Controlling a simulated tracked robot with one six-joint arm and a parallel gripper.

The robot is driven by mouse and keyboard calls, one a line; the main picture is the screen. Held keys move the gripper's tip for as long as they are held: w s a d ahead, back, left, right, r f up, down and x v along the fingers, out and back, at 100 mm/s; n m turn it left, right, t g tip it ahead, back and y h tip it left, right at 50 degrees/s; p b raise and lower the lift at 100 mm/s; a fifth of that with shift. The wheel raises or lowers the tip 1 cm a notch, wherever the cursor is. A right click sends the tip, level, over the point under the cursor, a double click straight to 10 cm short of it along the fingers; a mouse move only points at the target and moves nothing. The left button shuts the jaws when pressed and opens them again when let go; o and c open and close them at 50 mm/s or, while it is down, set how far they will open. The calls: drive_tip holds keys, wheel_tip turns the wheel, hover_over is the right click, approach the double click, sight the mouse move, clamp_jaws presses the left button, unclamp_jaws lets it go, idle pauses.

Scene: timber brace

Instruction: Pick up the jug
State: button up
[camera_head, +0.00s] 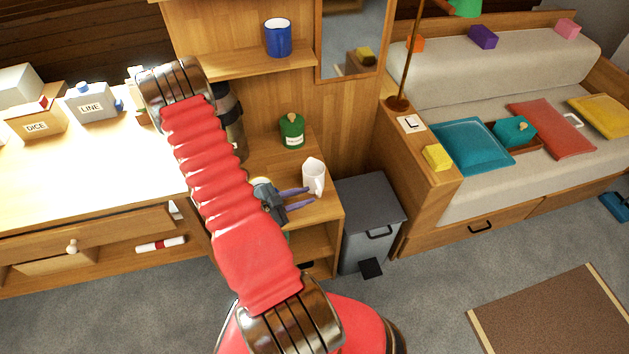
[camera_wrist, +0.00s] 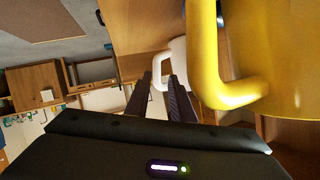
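A white jug (camera_head: 313,176) stands upright on the low wooden shelf, right of the green canister. In the wrist view the white jug (camera_wrist: 174,52) is ahead of the fingers, its handle toward me. My gripper (camera_head: 309,197) is open, its two fingers apart and pointing right, just in front of the jug in the head view. In the wrist view my gripper (camera_wrist: 161,78) has the handle's end showing between its fingertips. I cannot tell whether they touch it. Part of the jug is hidden behind a yellow handled vessel (camera_wrist: 270,60) close to the wrist camera.
A green canister (camera_head: 292,131) stands behind the jug. A dark flask (camera_head: 229,118) is partly behind my arm. A blue mug (camera_head: 278,38) is on the shelf above. A grey bin (camera_head: 368,215) stands right of the shelf unit.

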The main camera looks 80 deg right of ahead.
sight(316, 183)
drive_tip(key=shift+x, duration=1.85)
drive_tip(key=shift+a, duration=0.1)
clamp_jaws()
